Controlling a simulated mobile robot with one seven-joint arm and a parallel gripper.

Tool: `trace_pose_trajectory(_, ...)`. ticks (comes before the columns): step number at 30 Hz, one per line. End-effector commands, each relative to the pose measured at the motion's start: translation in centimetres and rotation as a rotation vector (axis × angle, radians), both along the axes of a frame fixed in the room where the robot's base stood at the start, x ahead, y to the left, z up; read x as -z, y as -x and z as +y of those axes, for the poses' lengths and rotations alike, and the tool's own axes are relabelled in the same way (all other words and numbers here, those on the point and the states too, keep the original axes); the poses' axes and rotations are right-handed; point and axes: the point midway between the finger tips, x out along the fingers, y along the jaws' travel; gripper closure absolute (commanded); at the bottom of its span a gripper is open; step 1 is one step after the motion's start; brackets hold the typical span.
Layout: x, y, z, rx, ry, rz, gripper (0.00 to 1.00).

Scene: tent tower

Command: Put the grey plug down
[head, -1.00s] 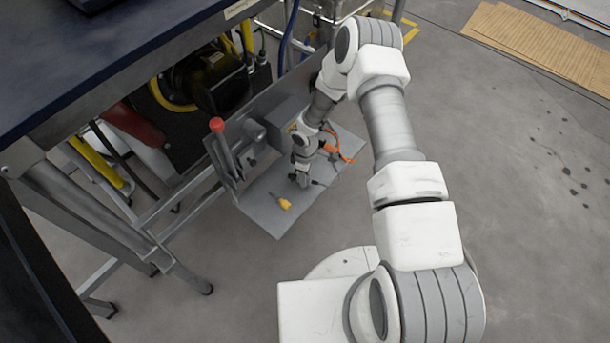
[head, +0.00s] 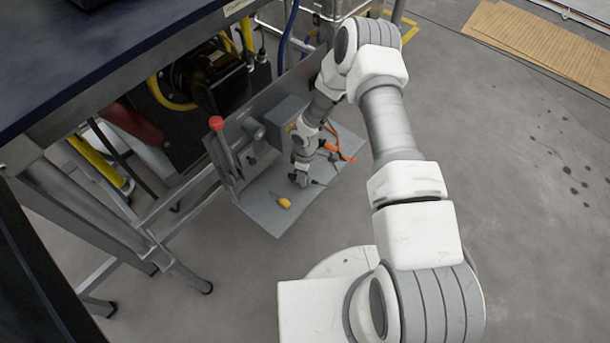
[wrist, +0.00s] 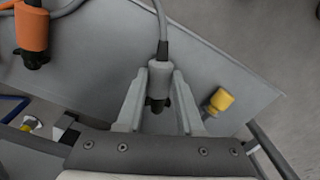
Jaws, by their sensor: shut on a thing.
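In the wrist view the grey plug (wrist: 159,77) sits between the two fingers of my gripper (wrist: 159,88), which is shut on it. Its grey cable runs up and away from the plug's far end, and its dark front end points back toward the wrist. In the head view my gripper (head: 300,180) is low over the grey metal shelf (head: 262,208); the plug is too small there to make out. I cannot tell whether the plug touches the shelf.
A yellow plug (wrist: 220,101) lies on the shelf to the right of my gripper. A red-knobbed lever (head: 217,125) and a grey box (head: 287,120) stand at the shelf's back. Bare shelf lies around the gripper.

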Motion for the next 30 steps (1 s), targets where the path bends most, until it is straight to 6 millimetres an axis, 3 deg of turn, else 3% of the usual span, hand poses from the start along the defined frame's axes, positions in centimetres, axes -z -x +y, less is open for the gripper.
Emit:
trace_pose_trajectory(15,0.64,-0.04,0.02,0.0,-0.001,-0.001,1.0)
trace_pose_trajectory(16,0.64,-0.05,0.02,0.0,-0.001,-0.001,0.62)
trace_pose_trajectory(21,0.61,-0.04,0.02,0.0,-0.001,-0.001,0.32)
trace_pose_trajectory(30,0.56,-0.02,0.0,0.0,0.0,0.0,0.29)
